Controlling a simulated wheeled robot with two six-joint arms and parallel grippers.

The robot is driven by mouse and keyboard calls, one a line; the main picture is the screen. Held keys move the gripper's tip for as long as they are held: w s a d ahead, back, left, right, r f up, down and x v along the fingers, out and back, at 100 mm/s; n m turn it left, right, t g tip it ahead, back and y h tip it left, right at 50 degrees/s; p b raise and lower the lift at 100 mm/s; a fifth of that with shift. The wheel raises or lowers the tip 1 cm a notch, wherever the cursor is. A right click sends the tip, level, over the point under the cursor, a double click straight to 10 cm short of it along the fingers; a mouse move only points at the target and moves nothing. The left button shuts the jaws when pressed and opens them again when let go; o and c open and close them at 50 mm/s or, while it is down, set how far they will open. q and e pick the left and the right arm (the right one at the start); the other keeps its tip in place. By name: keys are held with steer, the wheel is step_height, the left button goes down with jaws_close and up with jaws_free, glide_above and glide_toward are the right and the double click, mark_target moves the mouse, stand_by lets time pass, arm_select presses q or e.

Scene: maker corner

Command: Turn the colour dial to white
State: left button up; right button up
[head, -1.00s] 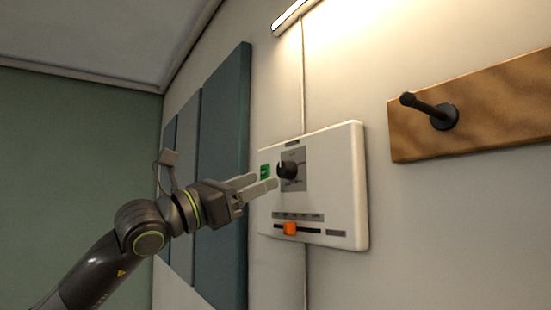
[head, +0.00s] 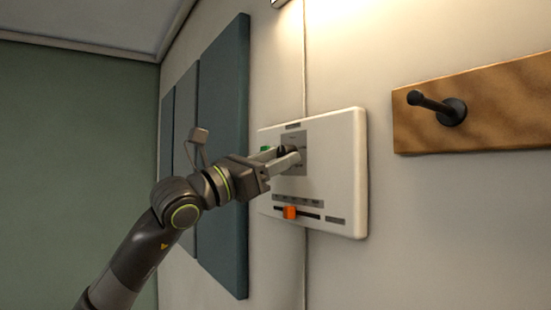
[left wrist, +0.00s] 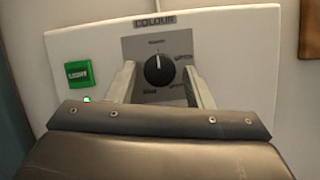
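The colour dial (left wrist: 159,70) is a round black knob on a grey plate under the word COLOUR. Its white pointer mark points up towards the top label; the small labels around it are hard to read. My left gripper (head: 287,154) is at the dial in the head view and partly hides it. In the left wrist view its two fingers stand on either side of the knob, open, with a visible gap on each side. My right gripper is in neither view.
The white panel (head: 343,190) also carries a green button (left wrist: 78,73) left of the dial and an orange slider (head: 290,213) below. Blue-grey wall panels (head: 222,170) are at the left. A wooden board (head: 500,105) with a black peg (head: 437,105) is at the right.

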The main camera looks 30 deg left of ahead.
arm_select(q)
steer(key=c, duration=0.8)
steer(key=shift+o, duration=0.2)
steer(key=shift+m+h, duration=0.3)
steer(key=shift+m, duration=0.2)
steer(key=m, duration=0.2)
steer(key=m+g+h, duration=0.1)
steer(key=m, duration=0.1)
steer(key=shift+w+a+r+h, duration=0.1)
steer(key=shift+a+h, duration=0.1)
steer(key=shift+h, duration=0.1)
steer(key=m+g, duration=0.1)
steer(key=m, duration=0.1)
steer(key=m+g+h+p, duration=0.1)
steer(key=m, duration=0.2)
steer(key=shift+a+r+g+h, duration=0.1)
steer(key=shift+a+g+h, duration=0.05)
steer(key=shift+g+h, duration=0.15)
steer(key=m+g, duration=0.1)
steer(key=m, duration=0.1)
steer(key=m+p, duration=0.1)
steer(key=m, duration=0.1)
steer(key=shift+r+g+h, duration=0.15)
steer(key=shift+g+h, duration=0.15)
steer(key=shift+g, duration=0.1)
steer(key=shift+w+a+m+g+p, duration=0.1)
steer(key=shift+m+g+p, duration=0.45)
steer(key=shift+m, duration=1.25)
